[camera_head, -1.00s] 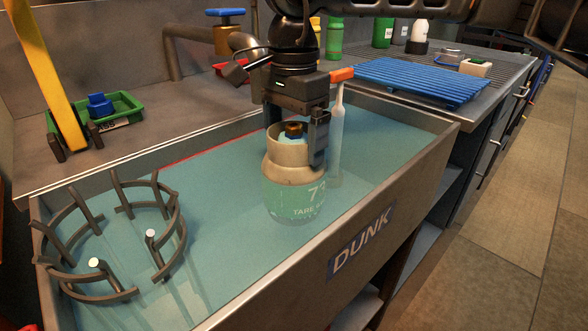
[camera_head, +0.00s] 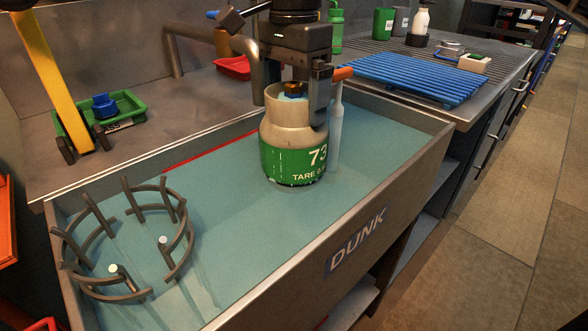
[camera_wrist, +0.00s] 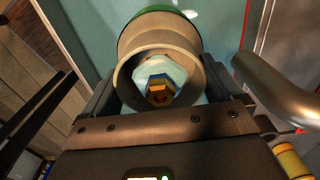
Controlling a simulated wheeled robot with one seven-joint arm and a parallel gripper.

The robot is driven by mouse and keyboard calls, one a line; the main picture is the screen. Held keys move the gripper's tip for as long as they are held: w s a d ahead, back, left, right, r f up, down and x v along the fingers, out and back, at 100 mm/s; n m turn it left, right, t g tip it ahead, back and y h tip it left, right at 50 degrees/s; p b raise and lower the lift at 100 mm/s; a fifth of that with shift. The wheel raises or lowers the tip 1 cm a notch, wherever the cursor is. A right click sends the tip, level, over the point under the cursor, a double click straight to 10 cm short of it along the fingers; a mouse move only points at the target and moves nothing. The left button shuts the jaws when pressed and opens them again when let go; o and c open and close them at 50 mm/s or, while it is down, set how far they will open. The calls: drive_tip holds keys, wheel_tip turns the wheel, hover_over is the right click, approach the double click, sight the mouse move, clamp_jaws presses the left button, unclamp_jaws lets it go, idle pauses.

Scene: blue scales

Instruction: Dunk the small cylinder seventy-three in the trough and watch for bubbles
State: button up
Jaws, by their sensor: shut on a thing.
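The small cylinder marked 73 (camera_head: 284,160) has a grey top and a green band. My gripper (camera_head: 296,97) is shut on its collar and holds it upright over the trough (camera_head: 232,322). Its whole green band shows, with the base at or just above the water (camera_head: 215,225); I cannot tell which. In the wrist view, the cylinder's collar (camera_wrist: 185,42) sits between my fingers, with pale blue around the brass valve (camera_wrist: 160,88). No bubbles show on the water.
A dark ring-shaped cradle (camera_head: 180,225) stands in the trough's left end. A pale upright tube with an orange top (camera_head: 337,125) stands close right of the cylinder. A blue slatted rack (camera_head: 410,78) lies on the right counter. Open water lies between cradle and cylinder.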

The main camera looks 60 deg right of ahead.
drive_tip(key=shift+r+p, duration=2.55)
drive_tip(key=shift+r, duration=2.65)
